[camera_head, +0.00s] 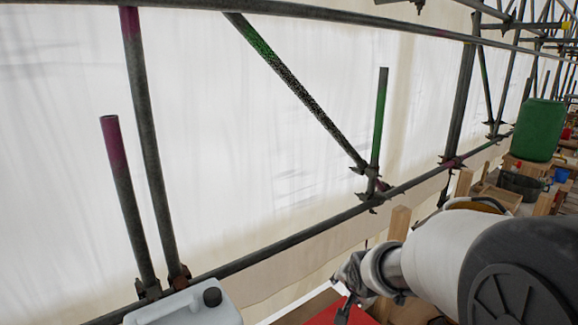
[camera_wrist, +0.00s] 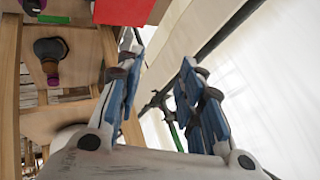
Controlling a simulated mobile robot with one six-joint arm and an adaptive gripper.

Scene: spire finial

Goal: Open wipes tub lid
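I cannot make out a wipes tub or its lid in either view. A flat red surface (camera_head: 328,314) shows at the bottom edge of the head view, right by my gripper (camera_head: 346,300). A red, box-like piece (camera_wrist: 122,10) also shows at the top of the wrist view, beyond the left finger; I cannot tell whether it is the same thing. In the wrist view my gripper (camera_wrist: 162,68) has its two blue-padded fingers spread apart with nothing between them.
A white plastic canister with a black cap (camera_head: 190,308) stands at the bottom left. Scaffold tubes (camera_head: 300,235) run before white sheeting (camera_head: 260,140). A green container (camera_head: 537,130) stands at the far right. A wooden frame (camera_wrist: 10,90) with a dark knob-like object (camera_wrist: 50,50) lies left in the wrist view.

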